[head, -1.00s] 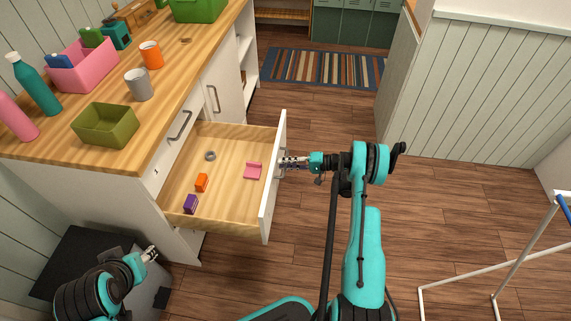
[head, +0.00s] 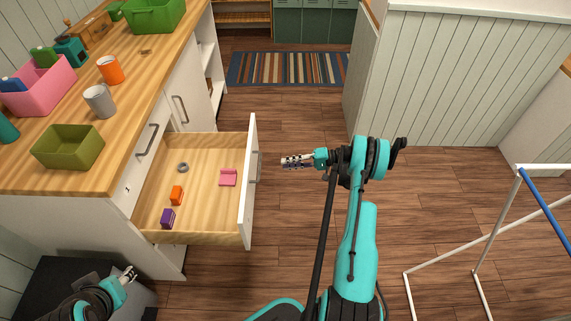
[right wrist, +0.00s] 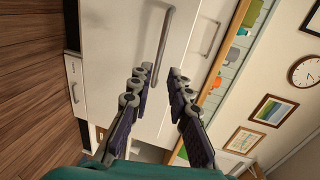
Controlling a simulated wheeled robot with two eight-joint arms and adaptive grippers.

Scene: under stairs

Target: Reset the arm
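My right gripper (head: 297,162) is in the middle of the head view, to the right of the open drawer's front panel (head: 250,185), with a gap between them. In the right wrist view its two fingers (right wrist: 160,95) are spread apart with nothing between them, and a bar handle (right wrist: 162,48) shows beyond them. My left gripper (head: 130,273) is low at the left of the head view, in front of the cabinet. It is small there, and I cannot tell its finger opening.
The pulled-out drawer (head: 205,205) holds a grey ring (head: 183,167), an orange block (head: 176,195), a purple block (head: 168,218) and a pink piece (head: 228,177). Containers and cups stand on the counter (head: 140,85). A white frame (head: 440,262) stands at right. Floor between is clear.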

